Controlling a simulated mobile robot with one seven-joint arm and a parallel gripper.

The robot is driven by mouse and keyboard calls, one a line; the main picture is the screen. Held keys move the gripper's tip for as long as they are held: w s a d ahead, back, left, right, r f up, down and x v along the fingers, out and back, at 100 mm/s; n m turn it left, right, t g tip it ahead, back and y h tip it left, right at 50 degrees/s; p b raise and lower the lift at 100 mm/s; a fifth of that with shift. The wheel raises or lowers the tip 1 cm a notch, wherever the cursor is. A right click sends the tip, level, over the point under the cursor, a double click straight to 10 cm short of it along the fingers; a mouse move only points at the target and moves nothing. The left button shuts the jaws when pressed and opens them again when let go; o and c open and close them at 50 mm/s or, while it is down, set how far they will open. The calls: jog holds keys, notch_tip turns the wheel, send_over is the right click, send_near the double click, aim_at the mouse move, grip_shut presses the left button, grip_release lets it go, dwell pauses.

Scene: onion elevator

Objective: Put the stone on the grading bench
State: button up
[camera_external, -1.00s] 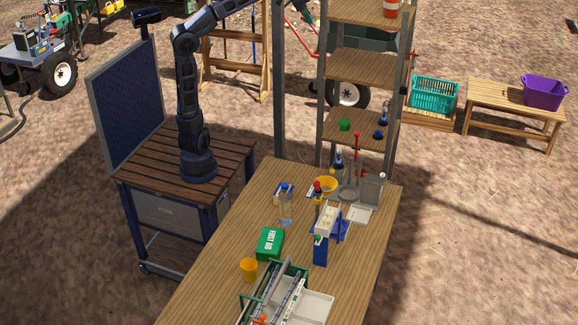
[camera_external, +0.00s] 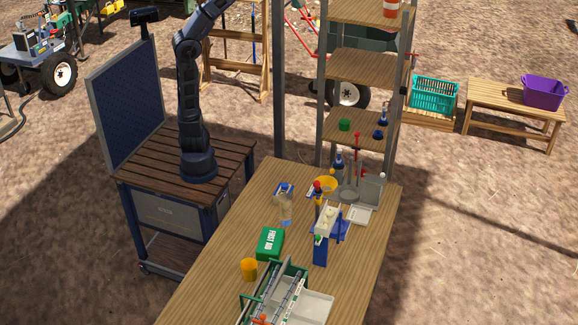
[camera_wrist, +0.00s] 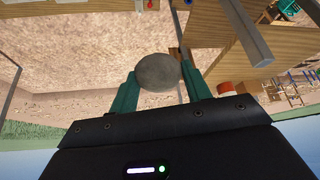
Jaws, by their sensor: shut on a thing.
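The stone (camera_wrist: 158,72) is a round grey lump in the wrist view. My gripper (camera_wrist: 156,78) is shut on it, with a teal finger on each side. The stone hides part of what lies beyond it. In the external view my arm rises out of the top edge, so neither the gripper nor the stone shows there. A long wooden bench (camera_external: 215,270) with several tools and containers fills the foreground; I cannot tell for sure that it is the grading bench.
A wooden shelf rack (camera_external: 358,66) stands at the bench's far end. On the bench are a green first-aid box (camera_external: 269,243), an orange cup (camera_external: 249,269), a blue stand (camera_external: 321,250) and a green-framed rack (camera_external: 262,285). A low bench (camera_external: 500,105) holds a purple tub (camera_external: 543,91).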

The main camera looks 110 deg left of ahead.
jog(key=shift+w+d+r, duration=0.1)
jog(key=shift+w+d, duration=0.1)
jog(key=shift+d, duration=0.25)
jog(key=w+d+f+m+h, duration=0.3)
jog(key=w+d+f+m, duration=0.3)
jog(key=w+d+f, duration=0.95)
jog(key=w+d+f+m+g+h, duration=0.1)
jog(key=d+f+m, duration=0.2)
jog(key=d+f, duration=0.6)
jog(key=w+d+f+m+h, duration=0.15)
jog(key=d+f, duration=0.35)
jog(key=d, duration=0.7)
jog(key=w+d+f+m+g+h, duration=0.15)
jog(key=d+f+m, duration=0.25)
jog(key=d+f, duration=0.55)
jog(key=s+d+f+m+g, duration=0.1)
jog(key=s+d+f+m, duration=0.3)
jog(key=d+f, duration=0.5)
jog(key=s+d+f+m+g, duration=0.1)
jog(key=s+d+f+g, duration=0.1)
jog(key=s+d+f, duration=0.7)
jog(key=s+d+f+m+g, duration=0.2)
jog(key=s+d+f+m, duration=0.4)
jog(key=s+d+f, duration=0.85)
jog(key=shift+n, duration=0.25)
notch_tip(320, 180, down, 20)
jog(key=shift+d+f, duration=0.1)
jog(key=shift+f, duration=0.15)
